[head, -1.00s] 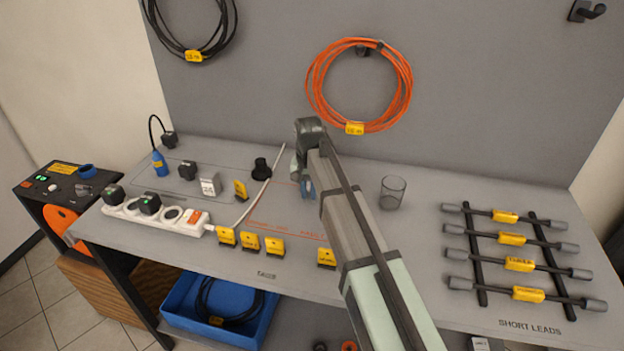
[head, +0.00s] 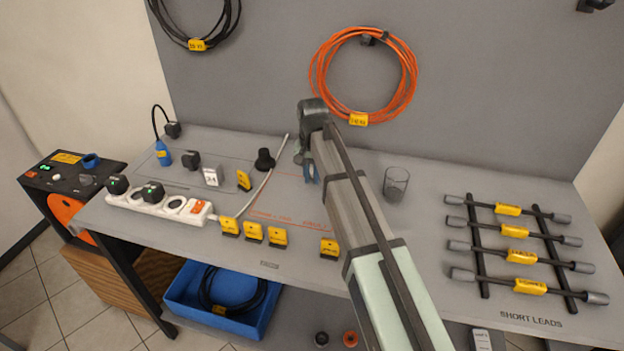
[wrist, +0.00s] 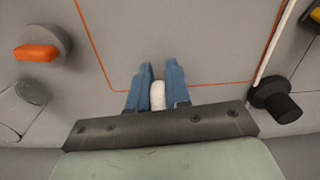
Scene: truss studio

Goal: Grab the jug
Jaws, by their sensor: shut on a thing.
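A clear, smoky glass vessel (head: 396,184) stands upright on the bench, right of my arm in the head view. It is the only jug-like thing I see, and no handle shows on it. A clear rounded thing (wrist: 22,103) at the left edge of the wrist view looks like the same vessel, partly cut off. My gripper (wrist: 159,68) has its blue fingers closed on a small white rounded piece (wrist: 157,96). The fingers also show in the head view (head: 311,173), left of the vessel and apart from it. My arm hides part of the bench.
A black plug-like piece (head: 264,160) and white cable lie left of my gripper. Yellow-tagged blocks (head: 278,236) line the front, with a white power strip (head: 160,204) beyond. Short leads (head: 520,258) rest on a rack at right. An orange cable coil (head: 363,75) hangs behind.

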